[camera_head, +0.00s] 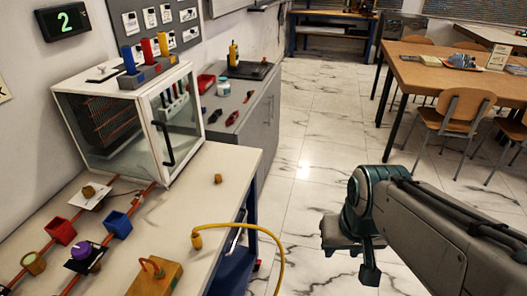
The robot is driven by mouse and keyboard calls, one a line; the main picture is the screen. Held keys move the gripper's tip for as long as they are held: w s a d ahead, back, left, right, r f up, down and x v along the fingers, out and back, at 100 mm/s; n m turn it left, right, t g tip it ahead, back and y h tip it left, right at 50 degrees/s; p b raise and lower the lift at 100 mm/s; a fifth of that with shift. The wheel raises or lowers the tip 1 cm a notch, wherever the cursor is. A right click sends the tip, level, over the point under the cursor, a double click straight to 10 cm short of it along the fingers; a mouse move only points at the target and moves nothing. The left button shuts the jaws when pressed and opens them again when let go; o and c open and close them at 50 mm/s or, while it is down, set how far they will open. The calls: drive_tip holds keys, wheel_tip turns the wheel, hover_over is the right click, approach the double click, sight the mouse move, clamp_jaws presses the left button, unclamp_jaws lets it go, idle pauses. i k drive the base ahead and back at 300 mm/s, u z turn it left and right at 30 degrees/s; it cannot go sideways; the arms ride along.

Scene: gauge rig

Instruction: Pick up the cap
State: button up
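A small brass-brown piece, which looks like the cap (218,178), stands alone on the pale bench top (190,205), near its right edge and in front of the glass-doored cabinet. My gripper (357,258) is at the right, out over the floor and well clear of the bench. Its two fingers point down and appear apart, with nothing seen between them.
The white cabinet (185,105) has a closed door with a black handle. A yellow hose (262,229) arches off the bench edge. A wooden block with a copper loop (153,279), red box (60,230), blue box (118,224) and purple knob (82,252) stand at left.

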sight(217, 177)
drive_tip(key=z, duration=0.4)
drive_tip(key=i, duration=1.8)
drive_tip(key=u, duration=2.95)
